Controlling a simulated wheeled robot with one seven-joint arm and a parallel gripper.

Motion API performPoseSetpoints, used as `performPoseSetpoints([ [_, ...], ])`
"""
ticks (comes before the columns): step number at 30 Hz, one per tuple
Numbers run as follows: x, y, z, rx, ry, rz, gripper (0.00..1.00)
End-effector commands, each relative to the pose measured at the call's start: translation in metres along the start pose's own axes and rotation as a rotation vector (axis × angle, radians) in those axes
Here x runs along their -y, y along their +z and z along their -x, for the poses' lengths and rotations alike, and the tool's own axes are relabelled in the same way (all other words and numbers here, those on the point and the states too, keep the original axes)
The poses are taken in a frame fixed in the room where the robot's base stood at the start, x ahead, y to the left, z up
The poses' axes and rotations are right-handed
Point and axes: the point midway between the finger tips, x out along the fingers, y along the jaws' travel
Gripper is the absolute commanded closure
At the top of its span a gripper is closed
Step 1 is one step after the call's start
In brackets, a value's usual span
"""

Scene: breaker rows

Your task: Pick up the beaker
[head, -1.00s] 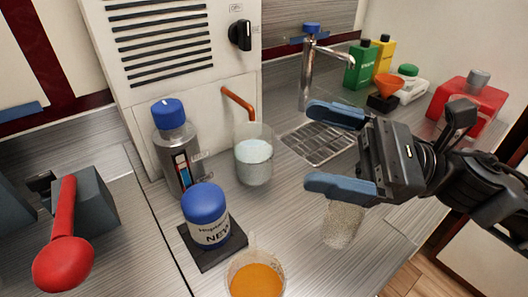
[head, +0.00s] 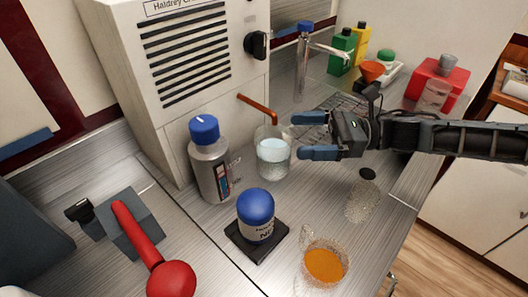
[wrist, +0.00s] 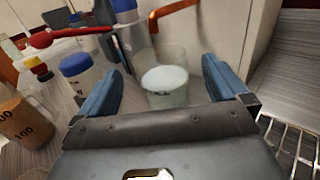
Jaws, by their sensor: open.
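A clear glass beaker (head: 273,158) with pale bluish liquid stands upright on the metal counter, in front of the white cabinet. My gripper (head: 300,136) is open and empty, just to the right of this beaker, with its blue fingers pointing at it. In the wrist view the beaker (wrist: 165,88) shows ahead, between the two fingers; I see no finger touching it. A second glass vessel (head: 325,264) holding orange liquid stands nearer the front; it also shows with number marks at the left of the wrist view (wrist: 22,120).
A grey bottle with a blue cap (head: 210,165) stands left of the beaker. A blue-lidded jar (head: 256,216) sits on a dark pad in front. A copper pipe (head: 258,108) is behind it. A beaded glass container (head: 362,200) stands right, near the counter edge.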

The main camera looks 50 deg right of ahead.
Motion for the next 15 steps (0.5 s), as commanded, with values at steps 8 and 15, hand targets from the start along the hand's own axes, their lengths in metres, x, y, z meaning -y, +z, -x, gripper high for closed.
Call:
performPoseSetpoints([
  [8, -0.001, -0.055, -0.001, 0.001, 0.002, -0.001, 0.0],
  [15, -0.001, -0.052, -0.025, 0.001, 0.004, 0.0, 0.0],
])
